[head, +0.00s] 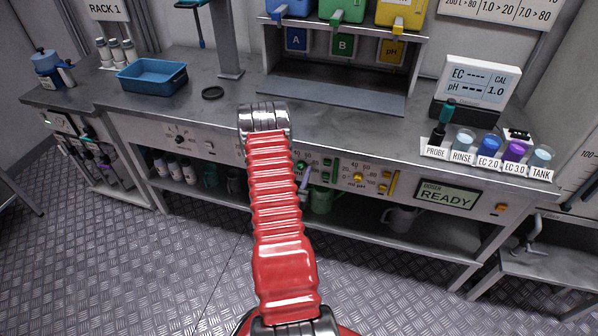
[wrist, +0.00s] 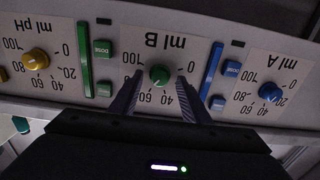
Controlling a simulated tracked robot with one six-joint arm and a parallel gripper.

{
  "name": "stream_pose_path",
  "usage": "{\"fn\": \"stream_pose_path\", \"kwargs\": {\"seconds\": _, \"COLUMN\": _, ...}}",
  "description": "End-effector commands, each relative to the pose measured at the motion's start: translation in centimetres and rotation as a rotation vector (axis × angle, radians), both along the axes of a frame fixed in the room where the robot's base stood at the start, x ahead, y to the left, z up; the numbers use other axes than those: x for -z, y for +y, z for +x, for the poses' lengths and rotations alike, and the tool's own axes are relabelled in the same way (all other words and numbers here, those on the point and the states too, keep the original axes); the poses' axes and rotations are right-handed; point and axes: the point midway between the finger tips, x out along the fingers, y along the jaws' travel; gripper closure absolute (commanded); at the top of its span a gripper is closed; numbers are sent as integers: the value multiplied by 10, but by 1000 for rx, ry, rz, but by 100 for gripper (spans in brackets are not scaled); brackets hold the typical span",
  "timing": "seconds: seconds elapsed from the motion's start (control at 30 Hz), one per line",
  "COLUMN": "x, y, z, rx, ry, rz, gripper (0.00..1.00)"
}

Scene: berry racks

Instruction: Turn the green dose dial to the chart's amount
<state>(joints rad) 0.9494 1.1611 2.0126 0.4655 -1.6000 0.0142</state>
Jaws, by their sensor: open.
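The green dose dial (wrist: 159,75) sits on the white panel marked "ml B", which appears upside down in the wrist view. Its scale numbers run around it; its pointer is too small to read. My gripper (wrist: 158,88) is open, with one finger on each side of the dial. I cannot tell whether the fingers touch it. In the head view my red arm hides most of the gripper and the dial area. A chart (head: 497,10) at the top right is cut off by the frame; "1.0 > 20" and "7.0 > 80" show on it.
Beside the green dial are a blue dial (wrist: 270,92) and a yellow dial (wrist: 37,60), with green buttons (wrist: 103,48) and blue buttons (wrist: 232,68) between. Above, the bench carries a blue tray (head: 152,76), a meter (head: 477,88) and labelled cups (head: 487,147).

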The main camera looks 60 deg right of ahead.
Motion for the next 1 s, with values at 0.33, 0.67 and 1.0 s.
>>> {"fn": "stream_pose_path", "kwargs": {"seconds": 0.33, "x": 0, "y": 0, "z": 0, "rx": 0, "ry": 0, "rz": 0, "gripper": 66}}
{"fn": "stream_pose_path", "kwargs": {"seconds": 0.67, "x": 0, "y": 0, "z": 0, "rx": -1, "ry": 0, "rz": 0, "gripper": 90}}
{"fn": "stream_pose_path", "kwargs": {"seconds": 1.0, "x": 0, "y": 1, "z": 1, "rx": -2, "ry": 35, "rz": -5, "gripper": 97}}
